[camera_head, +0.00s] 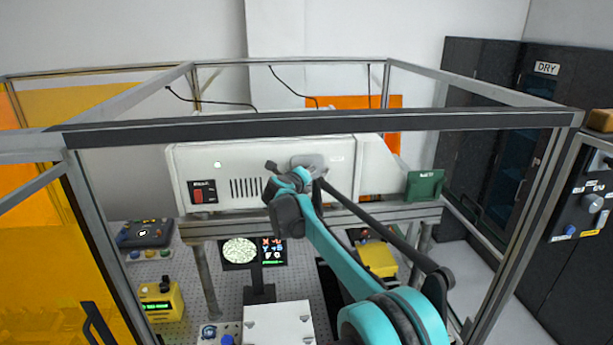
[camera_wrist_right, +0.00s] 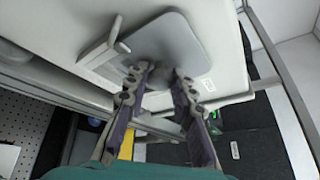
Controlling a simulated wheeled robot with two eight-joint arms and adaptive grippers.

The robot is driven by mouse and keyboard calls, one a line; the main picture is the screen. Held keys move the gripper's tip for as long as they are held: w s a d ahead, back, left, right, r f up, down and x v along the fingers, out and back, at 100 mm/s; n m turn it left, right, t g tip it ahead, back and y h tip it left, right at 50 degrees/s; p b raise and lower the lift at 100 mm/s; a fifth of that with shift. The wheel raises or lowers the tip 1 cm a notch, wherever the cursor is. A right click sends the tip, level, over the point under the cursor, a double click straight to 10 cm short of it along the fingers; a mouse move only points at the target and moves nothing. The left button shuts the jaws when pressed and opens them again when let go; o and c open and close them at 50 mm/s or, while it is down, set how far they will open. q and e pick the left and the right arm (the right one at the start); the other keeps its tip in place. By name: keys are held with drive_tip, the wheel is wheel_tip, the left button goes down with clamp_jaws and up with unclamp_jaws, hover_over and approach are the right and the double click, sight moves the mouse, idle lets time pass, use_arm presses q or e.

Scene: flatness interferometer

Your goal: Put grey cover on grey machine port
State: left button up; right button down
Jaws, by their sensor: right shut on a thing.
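The grey machine (camera_head: 240,180) is a long, pale box on a raised shelf inside the frame. The grey cover (camera_wrist_right: 180,45) is a rounded, flat plate, lying close against the machine's front face in the right wrist view. In the head view only part of the cover (camera_head: 312,161) shows behind my right gripper (camera_head: 290,185). My right gripper (camera_wrist_right: 160,77) is shut on a small grip at the cover's lower edge. The port is not visible; whether the cover touches the machine is unclear. My left gripper is out of view.
A metal frame bar (camera_head: 320,122) crosses in front of the machine, with an orange panel (camera_head: 45,250) at left. A yellow box (camera_head: 160,300), a small display (camera_head: 270,251) and a white block (camera_head: 278,325) stand below. A green sign (camera_head: 425,186) is at right.

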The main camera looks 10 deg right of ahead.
drive_tip(key=shift+f+b, duration=0.9)
drive_tip(key=shift+f, duration=0.35)
drive_tip(key=c, duration=1.2)
unclamp_jaws()
drive_tip(key=v, duration=1.2)
drive_tip(key=shift+a, duration=0.1)
